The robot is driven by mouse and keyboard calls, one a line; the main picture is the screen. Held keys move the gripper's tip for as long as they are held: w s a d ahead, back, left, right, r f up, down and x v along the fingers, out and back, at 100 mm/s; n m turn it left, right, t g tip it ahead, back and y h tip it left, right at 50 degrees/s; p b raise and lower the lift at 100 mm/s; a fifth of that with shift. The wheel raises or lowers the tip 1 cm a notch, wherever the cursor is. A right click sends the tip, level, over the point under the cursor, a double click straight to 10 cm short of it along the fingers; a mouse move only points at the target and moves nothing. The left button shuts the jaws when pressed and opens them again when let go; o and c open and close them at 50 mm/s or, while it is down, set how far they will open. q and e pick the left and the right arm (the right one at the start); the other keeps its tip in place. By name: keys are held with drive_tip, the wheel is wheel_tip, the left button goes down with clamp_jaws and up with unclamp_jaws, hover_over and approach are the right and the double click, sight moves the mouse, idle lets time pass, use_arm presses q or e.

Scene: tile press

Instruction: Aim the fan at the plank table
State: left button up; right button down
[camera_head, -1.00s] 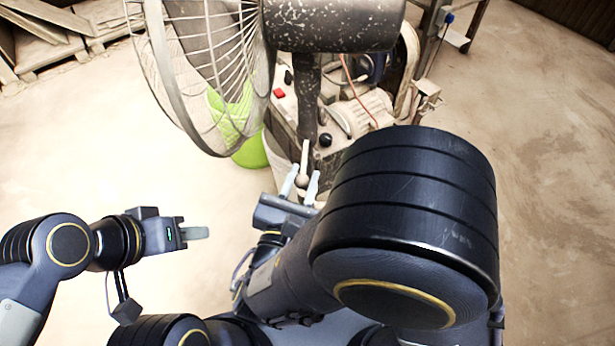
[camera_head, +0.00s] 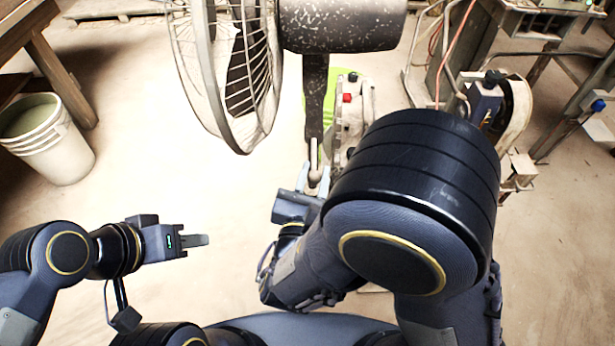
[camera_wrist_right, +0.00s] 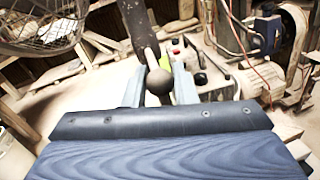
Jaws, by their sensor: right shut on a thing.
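The fan has a wire cage (camera_head: 232,75) at the upper middle of the head view and a black, white-speckled motor housing (camera_head: 342,24) to its right. The cage faces left in the picture. A short pale handle with a ball end (camera_wrist_right: 159,82) hangs below the housing. My right gripper (camera_head: 314,178) is shut on this handle, with a finger on each side in the right wrist view. A wooden table (camera_head: 25,28), perhaps the plank table, is partly in view at the upper left. My left gripper (camera_head: 196,240) is apart from everything; its finger gap is hidden side-on.
A whitish bucket (camera_head: 48,140) stands on the floor by the table leg. A machine with a red button (camera_head: 347,98) stands behind the fan. A green thing (camera_head: 331,82) is partly hidden there. The floor left of the fan is clear.

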drive_tip(key=shift+d, duration=0.2)
idle(0.3)
drive_tip(key=c, duration=1.2)
unclamp_jaws()
drive_tip(key=shift+a, duration=0.1)
drive_tip(key=s+a+p, duration=0.1)
drive_tip(key=s, duration=0.6)
drive_tip(key=shift+s, duration=0.35)
drive_tip(key=shift+a, duration=0.1)
